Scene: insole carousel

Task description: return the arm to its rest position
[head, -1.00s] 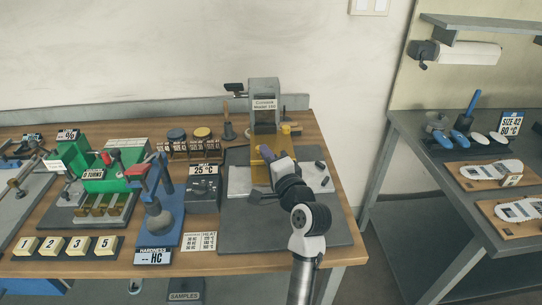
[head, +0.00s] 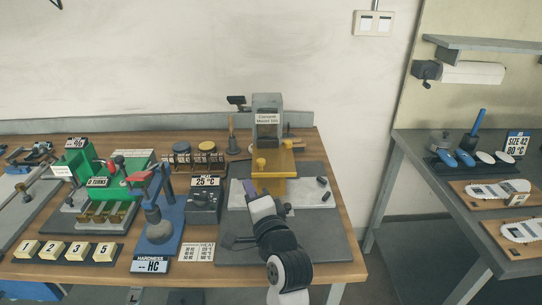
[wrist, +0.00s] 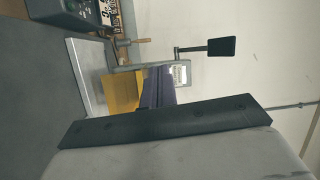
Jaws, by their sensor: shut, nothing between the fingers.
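My arm reaches in from the bottom of the head view over the grey mat (head: 315,235). My gripper (head: 250,188) has purple fingers, which are shut and empty above the mat, in front of the yellow part of the grey press (head: 267,105). In the wrist view, my gripper (wrist: 158,86) shows its purple fingers together, with the yellow part (wrist: 124,92) behind them. My wrist and the gripper's body hide part of the mat and the pale plate on it.
To the left stand a grey 25 °C box (head: 204,202), a blue hardness stand (head: 160,230) and a green machine (head: 100,170). Number blocks (head: 65,250) line the front left. A second table (head: 440,180) with insoles on boards stands right, beyond a floor gap.

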